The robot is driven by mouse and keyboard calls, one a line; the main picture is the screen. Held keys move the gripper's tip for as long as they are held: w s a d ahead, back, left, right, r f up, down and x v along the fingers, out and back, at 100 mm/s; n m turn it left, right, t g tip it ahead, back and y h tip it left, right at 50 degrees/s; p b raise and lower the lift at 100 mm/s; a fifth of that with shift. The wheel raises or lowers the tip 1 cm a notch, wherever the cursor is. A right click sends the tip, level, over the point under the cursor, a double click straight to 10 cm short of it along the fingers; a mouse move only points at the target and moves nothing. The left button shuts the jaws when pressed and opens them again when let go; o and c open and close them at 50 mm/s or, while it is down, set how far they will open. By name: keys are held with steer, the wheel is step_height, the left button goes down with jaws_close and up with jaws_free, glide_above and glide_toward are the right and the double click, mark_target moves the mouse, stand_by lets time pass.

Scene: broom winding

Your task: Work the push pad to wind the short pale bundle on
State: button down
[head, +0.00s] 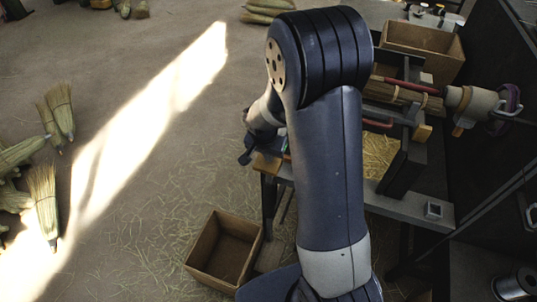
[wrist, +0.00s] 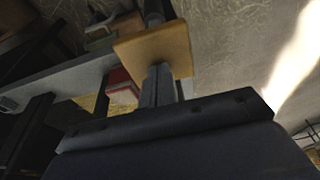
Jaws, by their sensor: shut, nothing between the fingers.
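A tan square push pad (wrist: 150,50) fills the upper middle of the wrist view, and a tan block at the bench's left end (head: 266,164) in the head view looks like the same pad. My gripper (wrist: 158,72) is shut and empty, its fingertips at the pad's near face; I cannot tell whether they touch. In the head view my gripper (head: 246,153) is small and dark beside the pad. A pale bundle (head: 402,95) lies in the winding machine, right of my arm, partly hidden by it. A pale spool-like part (head: 472,103) stands at its right end.
The bench (head: 425,212) holds a tray of loose straw (head: 379,155). A wooden box (head: 222,248) stands on the floor left of the bench, another box (head: 424,42) behind the machine. Brooms (head: 43,200) lie at far left. The floor between is open, with straw scraps.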

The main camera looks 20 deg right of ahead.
mark_target(268, 163)
steer(key=shift+s+f+b, duration=0.1)
steer(key=shift+f+b, duration=1.9)
steer(key=shift+f, duration=0.25)
steer(key=shift+r, duration=0.1)
steer(key=p+v, duration=0.2)
steer(key=v, duration=0.1)
steer(key=w+d+p+v, duration=0.1)
steer(key=p+v, duration=0.1)
steer(key=v, duration=0.1)
steer(key=p+v, duration=0.2)
steer(key=v, duration=0.1)
steer(key=shift+w+d+r, duration=0.1)
steer(key=shift+w+r, duration=0.35)
